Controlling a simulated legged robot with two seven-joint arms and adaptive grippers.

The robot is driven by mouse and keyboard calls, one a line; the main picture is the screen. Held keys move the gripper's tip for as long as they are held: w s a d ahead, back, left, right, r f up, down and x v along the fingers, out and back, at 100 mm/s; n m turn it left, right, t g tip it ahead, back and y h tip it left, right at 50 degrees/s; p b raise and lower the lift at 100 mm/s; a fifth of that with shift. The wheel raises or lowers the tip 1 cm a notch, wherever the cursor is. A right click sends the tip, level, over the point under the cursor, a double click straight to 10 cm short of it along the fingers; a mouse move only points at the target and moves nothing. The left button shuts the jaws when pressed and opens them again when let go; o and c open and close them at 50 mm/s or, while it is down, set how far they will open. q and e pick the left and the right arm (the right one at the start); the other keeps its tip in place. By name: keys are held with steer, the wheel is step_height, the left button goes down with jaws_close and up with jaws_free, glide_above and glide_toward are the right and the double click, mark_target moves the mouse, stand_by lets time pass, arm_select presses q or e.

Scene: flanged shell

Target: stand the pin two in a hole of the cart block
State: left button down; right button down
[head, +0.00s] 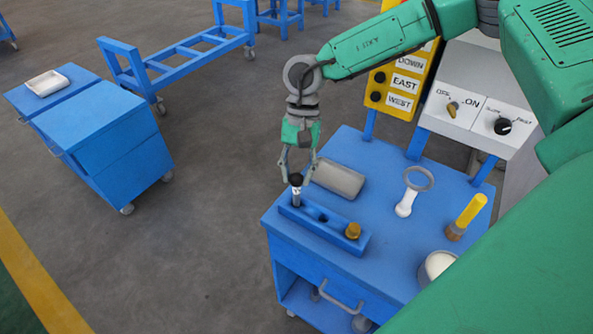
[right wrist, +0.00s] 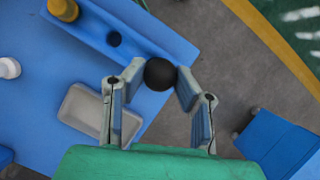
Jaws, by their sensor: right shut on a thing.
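A black-topped pin (head: 296,190) with a pale shank is upright in my right gripper (head: 297,174). The fingers are shut around its black ball head, which also shows between the fingertips in the right wrist view (right wrist: 160,74). The pin's lower end is at the left end of the blue cart block (head: 335,236); I cannot tell whether it is in a hole or just above one. An empty hole (right wrist: 113,38) shows in the middle of the block. A yellow-brown pin (head: 352,231) stands at the block's right end. My left gripper is out of view.
On the blue cart (head: 380,264) are a grey tray (head: 338,178) close behind the gripper, a ring with a white handle (head: 404,203), a yellow-handled brush (head: 468,213) and a white-filled cup (head: 438,264). A control panel (head: 480,102) stands behind. Floor lies left of the cart.

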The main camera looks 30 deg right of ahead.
steer(key=shift+f+b, duration=0.45)
steer(key=shift+f, duration=0.65)
steer(key=c, duration=1.2)
jaws_free()
steer(key=shift+o, duration=0.2)
steer(key=v, duration=1.2)
steer(key=shift+f, duration=0.1)
